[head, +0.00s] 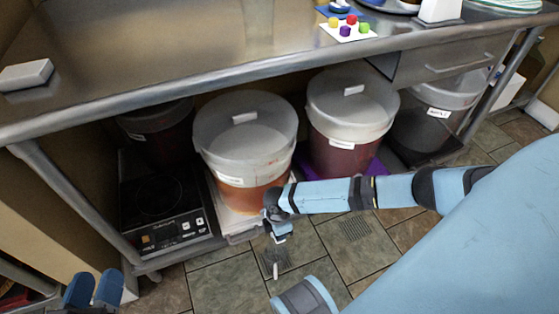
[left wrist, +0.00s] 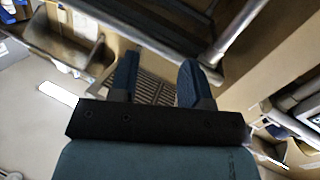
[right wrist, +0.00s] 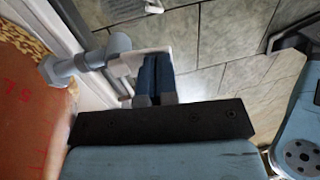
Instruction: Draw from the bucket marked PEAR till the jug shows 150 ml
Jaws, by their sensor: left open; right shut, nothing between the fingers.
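Several lidded buckets stand under the steel counter: a dark one at the far left, an orange-filled one (head: 243,150), a dark red one (head: 350,125) and a dark one at right (head: 430,115). Their labels are too small to read, so I cannot tell which is PEAR. In the right wrist view, a bucket wall with red marks (right wrist: 30,105) carries a grey-blue tap (right wrist: 88,60) with a pale end piece. My right gripper (right wrist: 156,58) is shut and empty, its fingertips at that piece; contact is unclear. My left gripper (head: 97,275) is open and empty at lower left. I see no jug.
A black hot plate (head: 160,205) is left of the orange bucket. The counter (head: 190,55) overhangs the buckets; its leg (head: 75,205) stands at left. Coloured cubes on a white card (head: 348,29) lie on top.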

